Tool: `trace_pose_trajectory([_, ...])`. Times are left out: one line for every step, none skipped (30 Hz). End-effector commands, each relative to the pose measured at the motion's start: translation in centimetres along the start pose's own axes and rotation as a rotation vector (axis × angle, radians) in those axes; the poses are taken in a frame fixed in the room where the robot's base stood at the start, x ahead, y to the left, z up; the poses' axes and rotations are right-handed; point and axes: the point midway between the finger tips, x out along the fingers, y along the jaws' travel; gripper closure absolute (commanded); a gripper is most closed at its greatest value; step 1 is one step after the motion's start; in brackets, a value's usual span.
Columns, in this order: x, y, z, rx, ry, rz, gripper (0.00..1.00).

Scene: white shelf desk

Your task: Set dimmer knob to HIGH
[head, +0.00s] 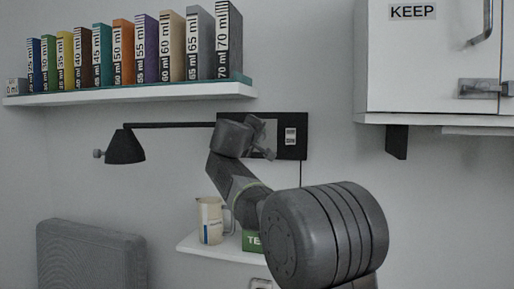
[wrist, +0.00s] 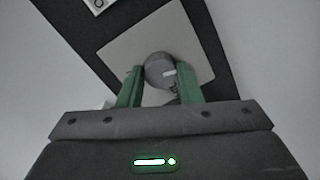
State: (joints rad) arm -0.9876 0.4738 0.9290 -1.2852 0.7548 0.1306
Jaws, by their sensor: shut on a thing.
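The dimmer knob (wrist: 160,66) is a round grey knob with a short white pointer mark, on a light grey square plate (wrist: 185,38). The plate sits on a black wall panel (wrist: 70,12). My gripper (wrist: 159,86) has its two green fingers shut on the knob, one on either side. In the head view the black panel (head: 297,149) is on the wall behind my wrist, which hides the knob there. The panel carries small white labels (head: 290,136), too small to read.
A black lamp (head: 126,148) reaches left from the panel. Above is a shelf (head: 130,94) of numbered boxes. Below, a small shelf (head: 190,243) holds a beige mug (head: 209,221) and a green box (head: 252,242). A white cabinet (head: 420,70) hangs at upper right.

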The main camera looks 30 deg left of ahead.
Motion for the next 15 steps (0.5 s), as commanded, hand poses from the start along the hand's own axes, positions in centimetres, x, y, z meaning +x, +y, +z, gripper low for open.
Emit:
trace_pose_trajectory([0.07,-0.56,0.25,0.044,0.001,-0.004,0.91])
trace_pose_trajectory([0.07,-0.55,0.26,0.073,0.002,-0.006,0.91])
trace_pose_trajectory([0.07,-0.55,0.27,0.11,0.003,-0.009,0.91])
trace_pose_trajectory([0.07,-0.52,0.27,0.139,0.004,-0.01,0.91])
trace_pose_trajectory([0.07,-0.52,0.28,0.167,0.005,-0.012,0.91])
trace_pose_trajectory([0.08,-0.51,0.29,0.206,0.007,-0.015,0.91])
trace_pose_trajectory([0.07,-0.47,0.28,0.233,0.008,-0.016,0.91])
trace_pose_trajectory([0.08,-0.49,0.29,0.262,0.01,-0.018,0.91])
trace_pose_trajectory([0.08,-0.47,0.29,0.3,0.012,-0.021,0.91])
trace_pose_trajectory([0.07,-0.45,0.29,0.328,0.013,-0.023,0.91])
trace_pose_trajectory([0.08,-0.47,0.3,0.356,0.014,-0.025,0.91])
trace_pose_trajectory([0.09,-0.45,0.3,0.394,0.016,-0.028,0.91])
trace_pose_trajectory([0.09,-0.44,0.31,0.422,0.017,-0.029,0.91])
trace_pose_trajectory([0.1,-0.46,0.32,0.45,0.018,-0.031,0.91])
trace_pose_trajectory([0.1,-0.45,0.33,0.489,0.019,-0.034,0.91])
